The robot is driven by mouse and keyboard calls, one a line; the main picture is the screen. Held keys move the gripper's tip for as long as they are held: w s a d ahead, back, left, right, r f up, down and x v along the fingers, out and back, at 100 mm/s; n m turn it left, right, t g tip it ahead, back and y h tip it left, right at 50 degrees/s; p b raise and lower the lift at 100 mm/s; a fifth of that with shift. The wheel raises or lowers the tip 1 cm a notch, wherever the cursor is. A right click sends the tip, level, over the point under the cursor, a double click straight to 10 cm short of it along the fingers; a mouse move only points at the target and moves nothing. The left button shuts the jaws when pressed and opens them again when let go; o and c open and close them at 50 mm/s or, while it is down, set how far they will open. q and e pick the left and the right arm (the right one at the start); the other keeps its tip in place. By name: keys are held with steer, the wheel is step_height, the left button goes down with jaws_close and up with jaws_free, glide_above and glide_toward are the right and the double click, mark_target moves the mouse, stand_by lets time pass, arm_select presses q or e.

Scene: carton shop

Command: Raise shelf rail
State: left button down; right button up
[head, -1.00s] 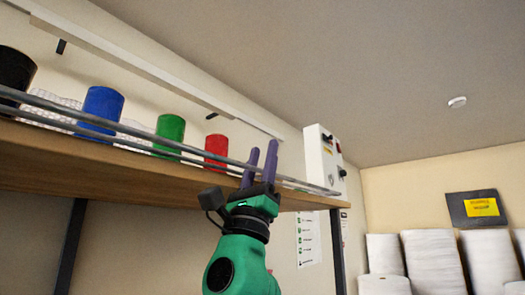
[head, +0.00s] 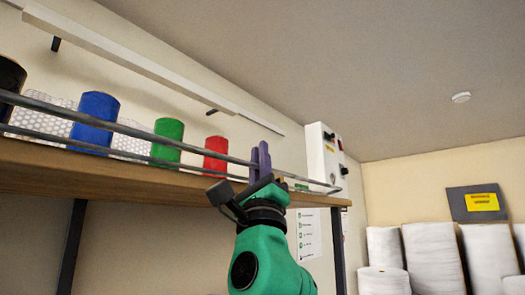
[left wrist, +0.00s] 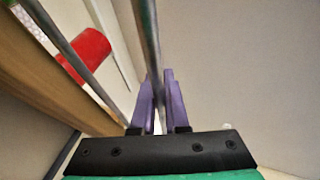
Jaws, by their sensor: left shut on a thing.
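The shelf rail (head: 150,137) is a grey metal bar along the front of the wooden shelf (head: 60,168). A second, lower grey bar (head: 130,155) runs below it. My left gripper (head: 261,155) reaches up at the rail's right part with its purple fingers upright and close together. In the left wrist view, the rail (left wrist: 147,40) passes between the fingers (left wrist: 160,95), which are shut on it. The lower bar (left wrist: 70,55) shows to the left there, apart from the fingers. My right gripper is not in view.
Blue (head: 95,105), green (head: 168,135) and red (head: 215,150) cylinders and a black one (head: 8,80) stand on the shelf behind the bars. A white control box (head: 325,155) is at the shelf's right end. White rolls (head: 435,255) stand at the back right.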

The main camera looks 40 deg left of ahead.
arm_select(q)
steer(key=shift+a+r+n+g+y+p, duration=0.1)
steer(key=shift+a+r+n+g+p, duration=0.45)
steer(key=shift+n+g, duration=1.3)
steer(key=shift+a+r+n+g+y+p, duration=0.15)
steer(key=shift+a+n+g+p, duration=0.45)
steer(key=shift+n+g+p, duration=0.95)
steer(key=shift+a+r+n+g+y+p, duration=0.1)
steer(key=shift+a+r+n+g+p, duration=0.4)
steer(key=shift+n+g, duration=1.7)
steer(key=shift+f+m+g, duration=0.15)
steer(key=shift+m+g, duration=0.15)
steer(key=shift+g, duration=0.1)
